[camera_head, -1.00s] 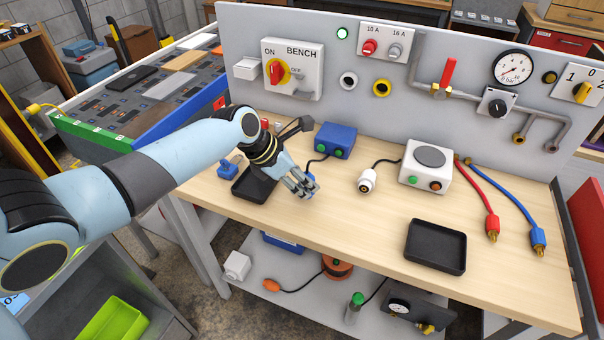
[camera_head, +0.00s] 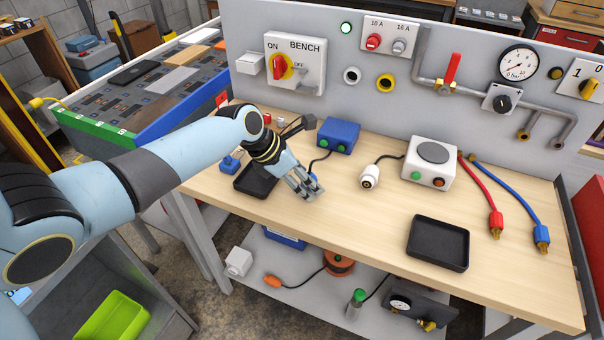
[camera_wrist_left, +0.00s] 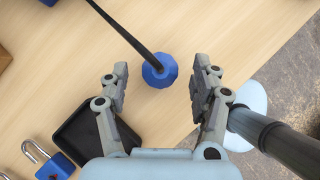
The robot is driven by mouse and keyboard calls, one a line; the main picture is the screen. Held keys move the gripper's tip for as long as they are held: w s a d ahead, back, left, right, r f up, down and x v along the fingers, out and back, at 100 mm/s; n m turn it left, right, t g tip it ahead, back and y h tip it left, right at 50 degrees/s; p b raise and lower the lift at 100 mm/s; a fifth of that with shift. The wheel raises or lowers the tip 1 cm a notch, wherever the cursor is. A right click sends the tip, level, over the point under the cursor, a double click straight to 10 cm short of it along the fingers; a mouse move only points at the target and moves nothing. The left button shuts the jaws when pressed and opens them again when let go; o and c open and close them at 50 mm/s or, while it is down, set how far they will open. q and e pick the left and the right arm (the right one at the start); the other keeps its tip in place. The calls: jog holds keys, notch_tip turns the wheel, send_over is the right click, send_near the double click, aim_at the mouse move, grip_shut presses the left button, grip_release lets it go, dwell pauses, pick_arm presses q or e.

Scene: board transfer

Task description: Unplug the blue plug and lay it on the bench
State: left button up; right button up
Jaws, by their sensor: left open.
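The blue plug (camera_wrist_left: 160,73) shows in the left wrist view from its cable end, round and faceted, with a black cable running to the upper left. It is on the wooden bench, seemingly upright. In the head view it is mostly hidden behind my left gripper (camera_head: 309,189), and its cable leads to a blue box (camera_head: 338,134) with green buttons. My left gripper (camera_wrist_left: 159,76) is open, pointing down, with one finger on each side of the plug and gaps to both. The height of the fingertips above the bench is hard to tell. My right gripper is not in view.
A black tray (camera_head: 242,183) and a blue padlock (camera_head: 230,163) are left of my left gripper. A white plug (camera_head: 369,177), a white appliance (camera_head: 418,172) and another black tray (camera_head: 438,243) are to the right.

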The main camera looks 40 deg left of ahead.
pick_arm(q)
jog(key=v, duration=1.2)
dwell(0.3)
